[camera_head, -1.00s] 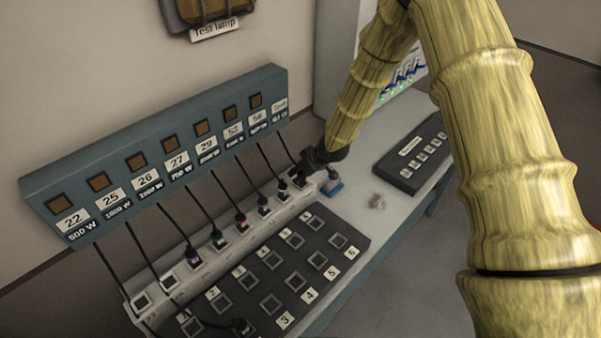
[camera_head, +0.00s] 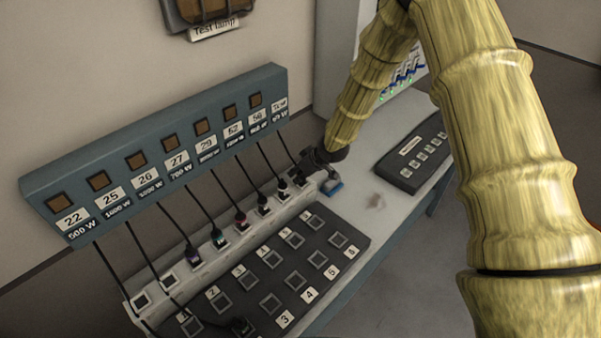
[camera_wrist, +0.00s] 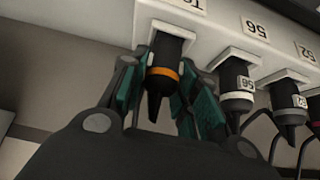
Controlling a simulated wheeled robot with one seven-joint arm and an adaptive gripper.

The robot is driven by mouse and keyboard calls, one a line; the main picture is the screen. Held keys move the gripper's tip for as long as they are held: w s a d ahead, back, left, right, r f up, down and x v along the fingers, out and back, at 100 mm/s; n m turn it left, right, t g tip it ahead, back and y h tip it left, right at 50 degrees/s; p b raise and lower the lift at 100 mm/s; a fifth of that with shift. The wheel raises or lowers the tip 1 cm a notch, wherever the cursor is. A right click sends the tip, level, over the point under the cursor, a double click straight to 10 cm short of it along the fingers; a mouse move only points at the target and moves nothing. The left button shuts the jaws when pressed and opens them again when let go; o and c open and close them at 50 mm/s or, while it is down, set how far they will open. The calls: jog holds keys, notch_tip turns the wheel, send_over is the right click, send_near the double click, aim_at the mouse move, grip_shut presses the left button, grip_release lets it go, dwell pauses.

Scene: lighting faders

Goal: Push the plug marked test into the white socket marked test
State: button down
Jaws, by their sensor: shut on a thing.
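The test plug (camera_wrist: 168,52) is black with an orange band. In the head view my gripper (camera_head: 311,163) is at the far right end of the white socket strip (camera_head: 207,268) and mostly hides the plug there.
Neighbouring plugs marked 56 (camera_wrist: 237,84) and 52 (camera_wrist: 288,103) sit close beside my gripper. Black cables hang from the blue lamp panel (camera_head: 150,145) to the strip. A dark patch panel (camera_head: 262,262) lies in front.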

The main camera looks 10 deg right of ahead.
jog(key=c, duration=1.3)
grip_release()
jog(key=shift+s+f, duration=0.2)
jog(key=shift+f, duration=0.1)
jog(key=shift+c, duration=0.2)
jog(key=o, duration=0.4)
jog(key=shift+w, duration=0.15)
jog(key=shift+c, duration=0.2)
jog(key=shift+r, duration=0.15)
jog(key=v, duration=1.2)
